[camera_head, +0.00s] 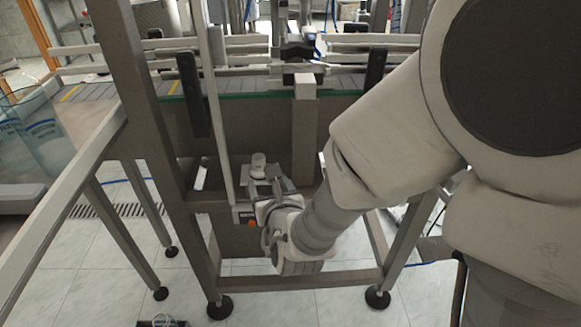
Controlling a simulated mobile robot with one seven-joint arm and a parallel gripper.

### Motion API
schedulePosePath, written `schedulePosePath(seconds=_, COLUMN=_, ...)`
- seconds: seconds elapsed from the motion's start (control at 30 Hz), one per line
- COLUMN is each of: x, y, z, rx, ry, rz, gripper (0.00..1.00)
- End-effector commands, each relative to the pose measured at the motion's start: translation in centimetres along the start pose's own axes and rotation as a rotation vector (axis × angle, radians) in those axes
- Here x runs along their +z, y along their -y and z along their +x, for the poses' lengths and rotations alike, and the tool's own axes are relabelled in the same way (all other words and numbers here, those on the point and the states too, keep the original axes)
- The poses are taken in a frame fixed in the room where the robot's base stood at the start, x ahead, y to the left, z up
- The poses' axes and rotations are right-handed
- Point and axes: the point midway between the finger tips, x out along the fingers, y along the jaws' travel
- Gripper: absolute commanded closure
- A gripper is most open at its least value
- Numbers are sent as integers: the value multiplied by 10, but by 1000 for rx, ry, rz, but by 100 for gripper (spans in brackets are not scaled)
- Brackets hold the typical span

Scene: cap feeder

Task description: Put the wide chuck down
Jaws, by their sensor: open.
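A small pale chuck (258,160), round and stepped, shows just beyond my gripper (262,174) in the head view. It appears upright on the dark grey shelf (225,172) below the conveyor. My gripper is open, with its fingers pointing away from the camera toward the chuck. The fingers lie close to its lower part, and I cannot tell whether they touch it. The gripper and wrist hide the shelf in front of the chuck.
A grey post (305,125) rises right of the chuck, and a thin upright rail (215,100) stands to its left. The conveyor (345,83) runs behind and above. A pale flat piece (201,174) lies left on the shelf. A transparent bin (40,135) is far left.

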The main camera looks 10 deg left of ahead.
Motion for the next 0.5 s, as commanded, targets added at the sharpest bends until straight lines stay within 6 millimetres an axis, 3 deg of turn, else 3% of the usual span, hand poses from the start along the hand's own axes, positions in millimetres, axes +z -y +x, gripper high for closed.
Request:
schedulePosePath(seconds=0.17, x=0, y=1, z=-2, rx=-3, ry=2, rz=2, gripper=29)
schedulePosePath(seconds=0.27, x=8, y=14, z=-3, rx=-45, ry=13, rz=35, gripper=29)
schedulePosePath(seconds=0.37, x=23, y=47, z=-8, rx=-156, ry=42, rz=129, gripper=29)
schedulePosePath(seconds=0.5, x=48, y=120, z=-33, rx=-398, ry=111, rz=355, gripper=29)
